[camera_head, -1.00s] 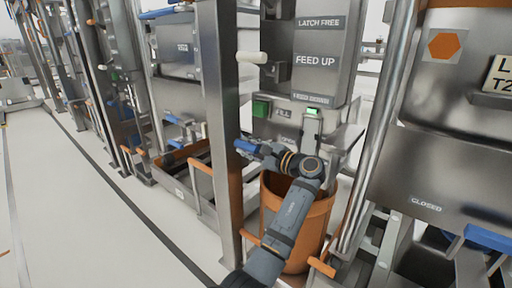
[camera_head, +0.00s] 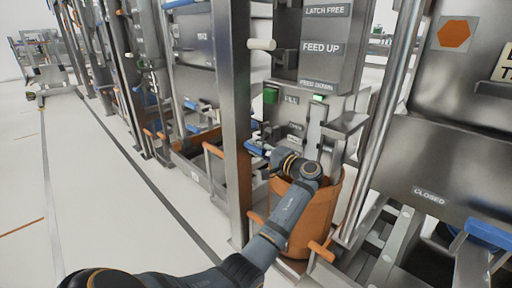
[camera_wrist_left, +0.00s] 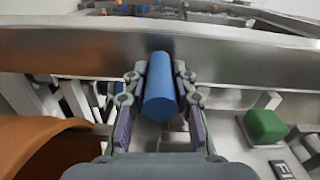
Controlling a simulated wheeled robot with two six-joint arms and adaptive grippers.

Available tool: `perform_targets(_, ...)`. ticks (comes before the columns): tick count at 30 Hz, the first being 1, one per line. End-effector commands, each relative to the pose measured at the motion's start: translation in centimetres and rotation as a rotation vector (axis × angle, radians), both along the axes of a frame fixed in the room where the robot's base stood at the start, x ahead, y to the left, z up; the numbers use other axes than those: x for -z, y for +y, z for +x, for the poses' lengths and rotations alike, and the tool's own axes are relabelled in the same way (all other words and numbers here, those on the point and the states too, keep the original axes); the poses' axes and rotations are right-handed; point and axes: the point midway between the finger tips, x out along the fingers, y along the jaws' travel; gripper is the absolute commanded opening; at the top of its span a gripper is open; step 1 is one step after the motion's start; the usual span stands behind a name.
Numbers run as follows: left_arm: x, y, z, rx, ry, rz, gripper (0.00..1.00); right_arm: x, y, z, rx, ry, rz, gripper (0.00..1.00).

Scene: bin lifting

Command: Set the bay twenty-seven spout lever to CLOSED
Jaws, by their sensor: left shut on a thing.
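My left gripper (camera_head: 264,152) is shut on the blue cylindrical handle (camera_head: 255,147) of a lever, behind the grey post and above the orange bin (camera_head: 308,222). In the left wrist view the blue handle (camera_wrist_left: 160,92) lies between both fingers of the left gripper (camera_wrist_left: 161,82). The lever's pivot and its position label are hidden or too small to read, and no bay number is legible. Another blue handle (camera_head: 488,234) is at the right edge, below a CLOSED label (camera_head: 428,195). My right gripper is out of view.
A grey upright post (camera_head: 234,130) stands close to my left arm. A green button (camera_head: 270,95) sits by the FILL label, under the FEED UP panel (camera_head: 323,48). A white knob (camera_head: 261,44) sticks out above. The floor (camera_head: 80,180) at left is clear.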

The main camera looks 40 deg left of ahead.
Motion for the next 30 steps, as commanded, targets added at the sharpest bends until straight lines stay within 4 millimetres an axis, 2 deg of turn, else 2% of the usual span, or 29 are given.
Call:
perform_targets(9, 0.83, -0.07, 0.36, 0.001, 0.009, -0.002, 0.0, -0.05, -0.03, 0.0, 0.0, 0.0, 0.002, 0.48)
perform_targets(23, 0.98, -0.09, 0.47, 0.004, 0.013, -0.003, 0.0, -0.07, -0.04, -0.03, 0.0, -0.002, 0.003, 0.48)
perform_targets(24, 0.98, -0.09, 0.48, 0.004, 0.013, -0.003, 0.3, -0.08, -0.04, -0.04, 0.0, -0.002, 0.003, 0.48)
perform_targets(28, 0.93, -0.08, 0.45, 0.003, 0.011, -0.002, 0.48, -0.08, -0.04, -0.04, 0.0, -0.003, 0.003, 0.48)
perform_targets(30, 0.88, -0.07, 0.44, 0.003, 0.01, -0.002, 0.48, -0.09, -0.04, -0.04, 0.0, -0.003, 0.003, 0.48)
